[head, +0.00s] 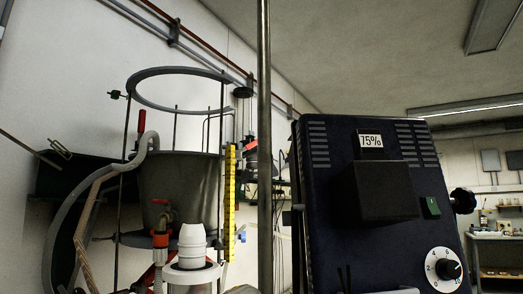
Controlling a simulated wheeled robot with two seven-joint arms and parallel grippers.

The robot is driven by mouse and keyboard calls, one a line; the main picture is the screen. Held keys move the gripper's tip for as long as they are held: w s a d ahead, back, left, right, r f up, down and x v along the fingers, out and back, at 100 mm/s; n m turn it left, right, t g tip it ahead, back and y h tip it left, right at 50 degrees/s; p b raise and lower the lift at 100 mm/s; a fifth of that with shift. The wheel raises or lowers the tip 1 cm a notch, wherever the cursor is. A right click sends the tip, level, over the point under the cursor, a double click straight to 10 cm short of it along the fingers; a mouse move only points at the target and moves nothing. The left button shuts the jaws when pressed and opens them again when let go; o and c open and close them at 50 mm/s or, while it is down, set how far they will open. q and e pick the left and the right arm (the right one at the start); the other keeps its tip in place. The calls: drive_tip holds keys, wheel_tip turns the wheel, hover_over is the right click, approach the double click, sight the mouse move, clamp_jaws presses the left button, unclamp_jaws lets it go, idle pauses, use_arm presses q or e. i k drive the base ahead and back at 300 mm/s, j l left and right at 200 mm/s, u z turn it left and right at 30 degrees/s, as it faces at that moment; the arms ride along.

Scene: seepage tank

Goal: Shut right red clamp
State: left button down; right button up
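Several small red parts show on the tank stand at the left. A red upright handle (141,121) is at the top of the grey hose. A red-handled tap or clamp (161,232) sits low in front of the tank (178,180), beside a white stepped fitting (192,243). A small red part (251,146) is on the apparatus right of the tank. I cannot tell which is the right red clamp, or whether any is open or shut. Neither gripper can be made out.
A dark blue control box (330,200) with a 75% display and a white dial (443,267) fills the right foreground. A metal pole (264,120) stands between it and the tank. A grey hose (66,220) bends down at left. A bench (497,245) is far right.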

sight(247, 147)
drive_tip(key=k+l+u, duration=0.2)
drive_tip(key=l, duration=0.3)
drive_tip(key=k+l+u, duration=0.2)
drive_tip(key=l, duration=0.25)
drive_tip(key=k+l+u, duration=0.2)
drive_tip(key=l+u, duration=0.3)
drive_tip(key=l, duration=0.5)
drive_tip(key=k+l+u, duration=0.25)
drive_tip(key=l, duration=0.55)
drive_tip(key=i+l+u, duration=0.3)
drive_tip(key=l, duration=0.6)
drive_tip(key=i+l+u, duration=0.1)
drive_tip(key=l+u, duration=0.2)
drive_tip(key=l, duration=0.65)
drive_tip(key=l+u, duration=0.25)
drive_tip(key=l, duration=0.7)
drive_tip(key=i+l+u, duration=0.15)
drive_tip(key=l, duration=0.25)
drive_tip(key=i+l+u, duration=0.2)
drive_tip(key=l, duration=0.2)
drive_tip(key=l+u, duration=0.15)
drive_tip(key=l, duration=0.25)
drive_tip(key=i+l+u, duration=0.15)
drive_tip(key=l, duration=0.3)
drive_tip(key=i+l+u, duration=0.15)
drive_tip(key=l, duration=0.25)
drive_tip(key=k, duration=0.05)
